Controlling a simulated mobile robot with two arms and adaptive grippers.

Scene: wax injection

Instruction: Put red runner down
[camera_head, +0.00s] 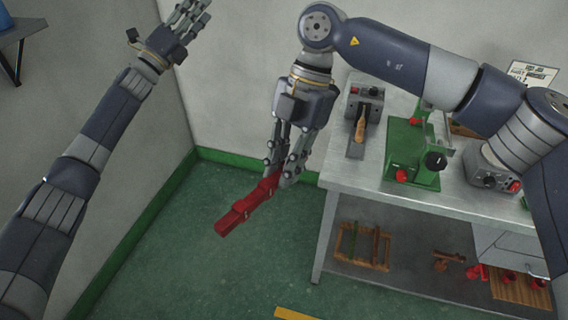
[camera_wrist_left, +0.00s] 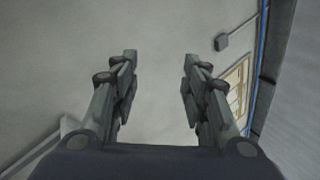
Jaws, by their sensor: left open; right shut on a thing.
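The red runner (camera_head: 243,212) is a long, dark red bar with notches, tilted in the air in the head view. My right gripper (camera_head: 280,178) is shut on its upper end, beside the left end of the workbench (camera_head: 334,178). The fingers hide part of that end. The runner hangs clear of the bench, with green floor behind it. My left gripper (camera_head: 190,15) is open and empty, raised near the wall at the top left. In the left wrist view, its two fingers (camera_wrist_left: 158,80) stand apart with only wall between them.
On the bench stand a green machine (camera_head: 412,155), a grey device with a wooden handle (camera_head: 360,120) and a grey control box (camera_head: 488,170). The lower shelf holds a wooden rack (camera_head: 362,247) and several red parts (camera_head: 508,277). Green floor (camera_head: 200,270) is open at left.

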